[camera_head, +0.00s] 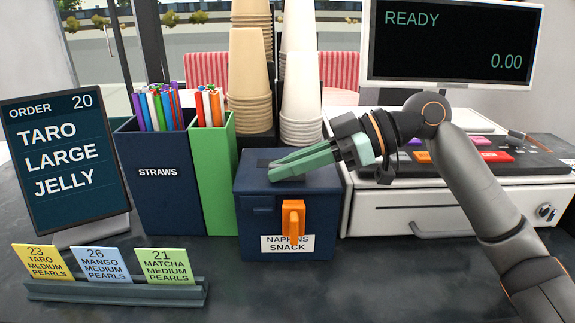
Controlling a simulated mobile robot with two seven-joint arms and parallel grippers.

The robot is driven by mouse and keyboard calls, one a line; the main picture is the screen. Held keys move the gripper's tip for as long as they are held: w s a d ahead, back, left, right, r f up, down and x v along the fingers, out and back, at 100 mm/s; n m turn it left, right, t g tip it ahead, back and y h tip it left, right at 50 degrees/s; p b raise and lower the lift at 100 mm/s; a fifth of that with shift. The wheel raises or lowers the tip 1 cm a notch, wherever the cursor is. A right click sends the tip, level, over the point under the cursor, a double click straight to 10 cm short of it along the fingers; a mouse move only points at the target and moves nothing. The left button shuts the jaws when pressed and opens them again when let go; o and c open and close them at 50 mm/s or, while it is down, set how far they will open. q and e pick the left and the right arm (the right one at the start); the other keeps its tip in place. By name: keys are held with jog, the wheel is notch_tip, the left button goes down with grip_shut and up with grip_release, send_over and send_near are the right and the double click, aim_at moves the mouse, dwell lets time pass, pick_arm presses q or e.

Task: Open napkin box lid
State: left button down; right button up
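The napkin box (257,222) is a dark blue box in the middle of the counter, with a white label reading "NAPKINS SNACK" and an orange handle (293,220) on its front. Its lid (256,184) looks closed. My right gripper (275,170), with pale green fingers, reaches in from the right over the top of the box. Its fingertips are at or just above the lid; I cannot tell whether they touch. The fingers lie close together in this view, and nothing is seen between them. My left gripper is out of view.
A blue straw box (157,195) and a green straw holder (214,180) stand close left of the napkin box. Cup stacks (250,80) rise behind it. A white cash register (420,212) is at right. An order screen (65,160) and a card rack (115,290) are at left.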

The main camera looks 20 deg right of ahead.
grip_shut()
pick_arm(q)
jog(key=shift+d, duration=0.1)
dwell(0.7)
